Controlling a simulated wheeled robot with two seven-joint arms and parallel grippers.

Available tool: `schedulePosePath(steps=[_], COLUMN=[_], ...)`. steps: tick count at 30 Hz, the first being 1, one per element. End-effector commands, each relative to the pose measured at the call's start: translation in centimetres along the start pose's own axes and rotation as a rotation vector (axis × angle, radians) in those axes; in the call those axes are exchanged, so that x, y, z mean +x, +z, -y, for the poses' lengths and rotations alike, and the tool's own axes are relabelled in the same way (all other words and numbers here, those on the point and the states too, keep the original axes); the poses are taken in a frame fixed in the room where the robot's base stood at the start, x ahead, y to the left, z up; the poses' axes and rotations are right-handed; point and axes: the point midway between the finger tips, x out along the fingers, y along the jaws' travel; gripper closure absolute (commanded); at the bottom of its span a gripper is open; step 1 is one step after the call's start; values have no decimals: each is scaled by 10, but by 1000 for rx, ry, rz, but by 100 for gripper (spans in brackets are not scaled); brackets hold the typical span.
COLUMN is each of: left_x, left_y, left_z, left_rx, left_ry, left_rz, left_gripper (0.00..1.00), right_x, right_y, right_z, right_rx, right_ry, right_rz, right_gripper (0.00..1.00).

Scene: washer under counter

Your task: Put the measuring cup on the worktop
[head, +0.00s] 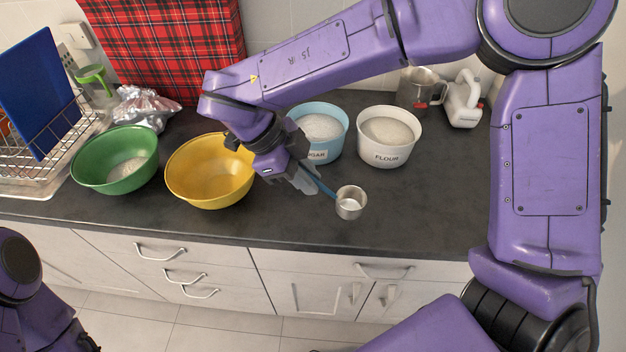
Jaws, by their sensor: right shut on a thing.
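The measuring cup (350,203) is a small metal cup with a blue handle. My right gripper (310,181) is shut on its handle, in front of the sugar and flour tubs. The cup is upright, with its open top showing and a little pale content or shine inside. I cannot tell whether it touches the dark worktop (420,219) or hangs just above it. My left gripper is not in view; only part of my left arm shows at the lower left.
A yellow bowl (202,188) is left of my right gripper, and a green bowl (120,172) holds white powder. The blue sugar tub (318,154) and white flour tub (388,157) stand behind. The front right worktop is clear.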

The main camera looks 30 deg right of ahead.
Motion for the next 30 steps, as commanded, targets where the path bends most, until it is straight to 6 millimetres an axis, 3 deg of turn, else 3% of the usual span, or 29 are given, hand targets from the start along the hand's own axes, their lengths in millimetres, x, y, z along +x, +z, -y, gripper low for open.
schedulePosePath(steps=[8, 12, 20, 21, 22, 30], left_x=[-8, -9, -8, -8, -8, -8], left_y=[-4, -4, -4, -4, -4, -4], left_z=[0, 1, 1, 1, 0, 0], left_rx=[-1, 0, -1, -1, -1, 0], left_ry=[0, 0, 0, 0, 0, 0], left_rz=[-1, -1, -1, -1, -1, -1], left_gripper=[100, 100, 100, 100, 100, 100], right_x=[33, 55, 61, 61, 61, 60], right_y=[18, 31, 35, 35, 35, 34], right_z=[26, 24, 23, 23, 23, 23], right_rx=[1, -1, 1, 0, 0, 1], right_ry=[1, 0, -1, -1, -1, -1], right_rz=[-2, -1, 2, 2, 2, 2], right_gripper=[100, 100, 100, 70, 60, 58])
